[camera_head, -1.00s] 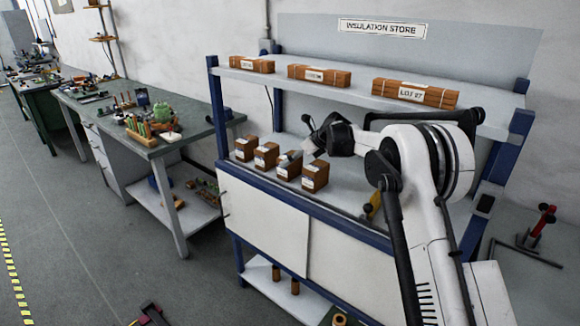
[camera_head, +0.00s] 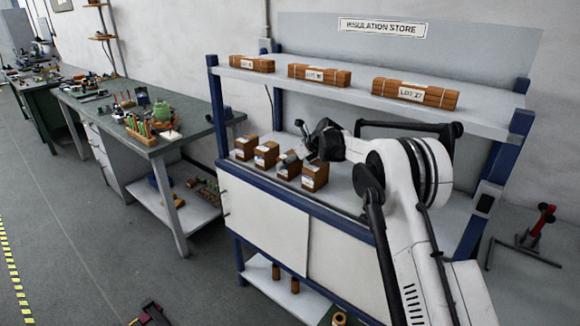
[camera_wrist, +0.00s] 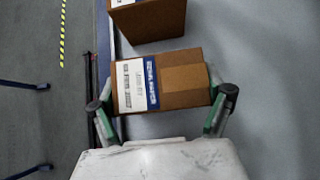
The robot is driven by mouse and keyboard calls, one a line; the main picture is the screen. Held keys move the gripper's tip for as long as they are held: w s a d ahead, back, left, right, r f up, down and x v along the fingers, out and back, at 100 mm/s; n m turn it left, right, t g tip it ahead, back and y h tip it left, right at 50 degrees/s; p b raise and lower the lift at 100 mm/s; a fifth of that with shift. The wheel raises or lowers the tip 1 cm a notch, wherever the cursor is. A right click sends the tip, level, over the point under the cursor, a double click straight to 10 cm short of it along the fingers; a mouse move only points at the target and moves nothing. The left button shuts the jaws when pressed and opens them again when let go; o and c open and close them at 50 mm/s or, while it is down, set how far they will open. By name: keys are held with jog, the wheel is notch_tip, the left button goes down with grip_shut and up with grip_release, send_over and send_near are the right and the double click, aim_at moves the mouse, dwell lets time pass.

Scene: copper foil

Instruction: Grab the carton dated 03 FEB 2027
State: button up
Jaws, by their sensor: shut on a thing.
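Four small brown cartons stand in a row on the bench shelf. My gripper (camera_wrist: 160,98) is shut on one carton (camera_wrist: 182,84), with a finger on either side of it in the wrist view. This carton has a white label with a blue band, but its print is too blurred to read a date. In the head view my gripper (camera_head: 297,152) is at the third carton from the left (camera_head: 286,171). The rightmost carton (camera_head: 315,178) stands close beside it. The leftmost carton (camera_head: 245,149) and the second carton (camera_head: 265,156) stand to the left.
A neighbouring carton (camera_wrist: 150,20) stands apart above the held one in the wrist view. The upper shelf (camera_head: 470,116) carries long wrapped bundles. Blue posts (camera_head: 505,170) flank the rack. A cluttered workbench (camera_head: 85,108) stands at left.

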jog(key=c, duration=0.4)
jog(key=shift+r, duration=0.1)
